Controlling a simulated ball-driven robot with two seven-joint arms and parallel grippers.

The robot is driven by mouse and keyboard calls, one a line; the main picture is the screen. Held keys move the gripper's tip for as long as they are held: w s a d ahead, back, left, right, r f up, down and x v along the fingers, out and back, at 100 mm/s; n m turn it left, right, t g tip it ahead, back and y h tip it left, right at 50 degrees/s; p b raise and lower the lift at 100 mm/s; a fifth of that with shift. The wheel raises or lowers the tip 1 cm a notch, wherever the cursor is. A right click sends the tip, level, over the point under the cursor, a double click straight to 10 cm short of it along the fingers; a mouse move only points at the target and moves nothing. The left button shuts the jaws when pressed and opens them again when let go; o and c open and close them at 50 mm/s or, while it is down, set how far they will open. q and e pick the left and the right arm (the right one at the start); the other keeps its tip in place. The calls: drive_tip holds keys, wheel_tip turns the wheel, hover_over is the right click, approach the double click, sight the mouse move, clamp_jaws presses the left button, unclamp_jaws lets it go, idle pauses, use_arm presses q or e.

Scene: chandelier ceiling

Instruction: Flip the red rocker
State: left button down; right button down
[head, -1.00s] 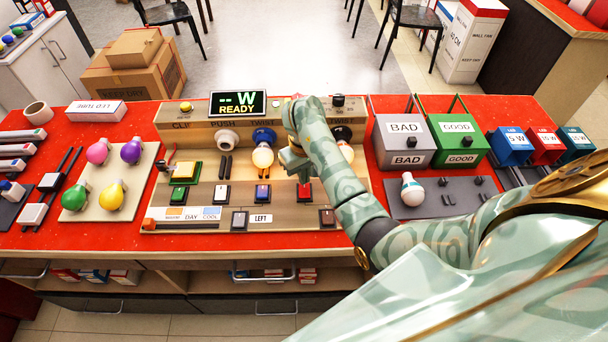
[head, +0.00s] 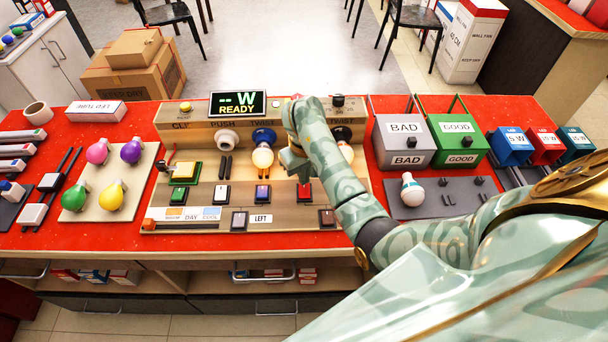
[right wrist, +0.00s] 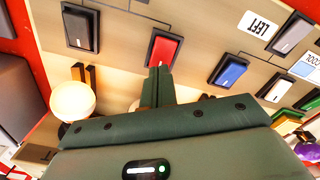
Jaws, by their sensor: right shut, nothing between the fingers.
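The red rocker (head: 304,191) sits in a dark frame on the tan test board (head: 335,185), among other rocker switches. It also shows in the right wrist view (right wrist: 164,51), where the closed fingertips (right wrist: 158,76) lie at its near edge. I cannot tell whether they touch it. My right gripper (head: 297,170) is shut and empty, pointing down just behind the red rocker in the head view. The arm hides part of the board's right side. My left gripper is not in view.
White (head: 221,195), blue (head: 263,194) and green (head: 179,195) rockers stand left of the red one. Bulbs sit in sockets behind, one lit-looking bulb (head: 262,156) close to my gripper. The display (head: 238,103) reads "--W READY". Grey BAD (head: 405,140) and green GOOD (head: 458,138) boxes stand right.

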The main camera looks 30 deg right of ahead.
drive_tip(key=shift+f+b, duration=0.85)
drive_tip(key=shift+f, duration=0.15)
idle(0.8)
wheel_tip(320, 180, up, 7)
drive_tip(key=p, duration=0.5)
drive_tip(key=shift+r, duration=0.1)
idle(0.6)
